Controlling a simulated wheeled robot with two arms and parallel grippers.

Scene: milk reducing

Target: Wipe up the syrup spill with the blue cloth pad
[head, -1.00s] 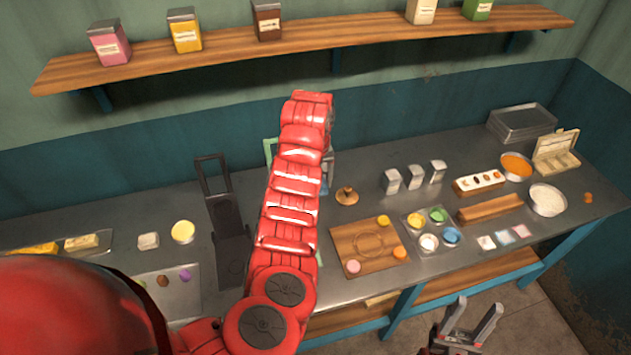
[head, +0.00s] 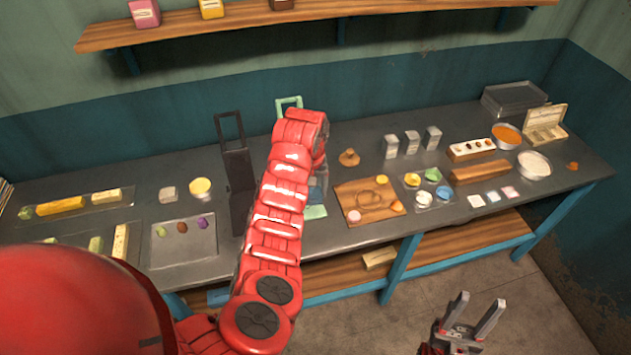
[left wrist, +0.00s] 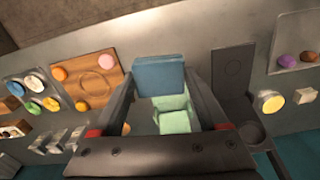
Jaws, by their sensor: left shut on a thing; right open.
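My left gripper (left wrist: 160,92) is shut on the blue cloth pad (left wrist: 158,74), a small flat blue block between its fingertips. In the head view the red left arm hides most of this gripper, and a bit of blue (head: 318,183) shows beside the arm, over the counter. Pale green parts (left wrist: 178,115) lie behind the pad in the wrist view; I cannot tell whether the pad touches them. A small orange-brown patch (head: 572,166) at the counter's right end may be the syrup spill. My right gripper (head: 481,300) is open and empty over the floor, before the counter.
A wooden board (head: 350,190) with coloured rounds lies right of the left arm. Colour bowls, a wooden block (head: 480,172), a white bowl (head: 534,164) and an orange bowl (head: 507,134) stand further right. A dark upright stand (head: 238,175) is left of the arm.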

